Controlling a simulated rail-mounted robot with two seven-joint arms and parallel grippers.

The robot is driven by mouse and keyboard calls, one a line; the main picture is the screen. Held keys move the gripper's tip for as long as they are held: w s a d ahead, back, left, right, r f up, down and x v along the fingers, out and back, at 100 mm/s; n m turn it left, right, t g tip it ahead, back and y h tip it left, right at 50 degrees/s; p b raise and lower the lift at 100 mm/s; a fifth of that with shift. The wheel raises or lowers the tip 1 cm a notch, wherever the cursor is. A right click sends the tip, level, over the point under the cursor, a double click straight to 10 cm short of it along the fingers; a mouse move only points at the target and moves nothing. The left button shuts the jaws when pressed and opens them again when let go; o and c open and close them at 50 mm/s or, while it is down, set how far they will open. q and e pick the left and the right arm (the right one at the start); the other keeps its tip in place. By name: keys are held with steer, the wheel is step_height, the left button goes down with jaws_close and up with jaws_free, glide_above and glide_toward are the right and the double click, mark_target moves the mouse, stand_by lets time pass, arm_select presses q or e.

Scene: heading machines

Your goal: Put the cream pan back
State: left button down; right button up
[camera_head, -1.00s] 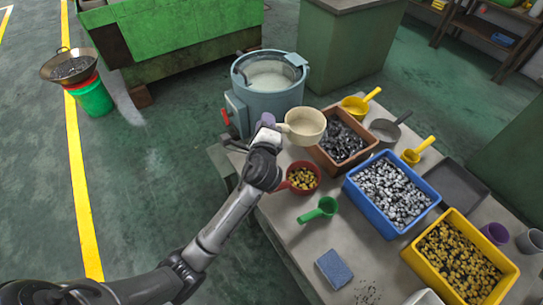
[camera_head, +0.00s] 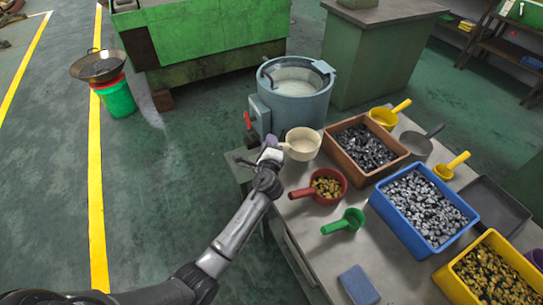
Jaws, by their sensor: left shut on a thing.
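The cream pan (camera_head: 303,143) is at the back left corner of the grey table, between the blue-grey drum machine (camera_head: 292,92) and the red pan. It looks upright, and its inside looks empty. My left gripper (camera_head: 279,147) is shut on its handle, at the pan's left side. The fingers and most of the handle hide each other. I cannot tell whether the pan touches the tabletop. My right gripper is not in view.
The red pan (camera_head: 327,186) holds yellow pieces. A brown tray (camera_head: 385,160), a blue bin (camera_head: 414,235) and a yellow bin (camera_head: 456,290) hold small parts. A green scoop (camera_head: 345,222) and a blue block (camera_head: 359,285) lie in front. Table (camera_head: 305,232) is bare at front left.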

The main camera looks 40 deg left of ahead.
arm_select(q)
steer(key=shift+f+b, duration=1.05)
steer(key=shift+f, duration=1.35)
steer(key=shift+f, duration=0.2)
steer(key=c, duration=0.9)
jaws_free()
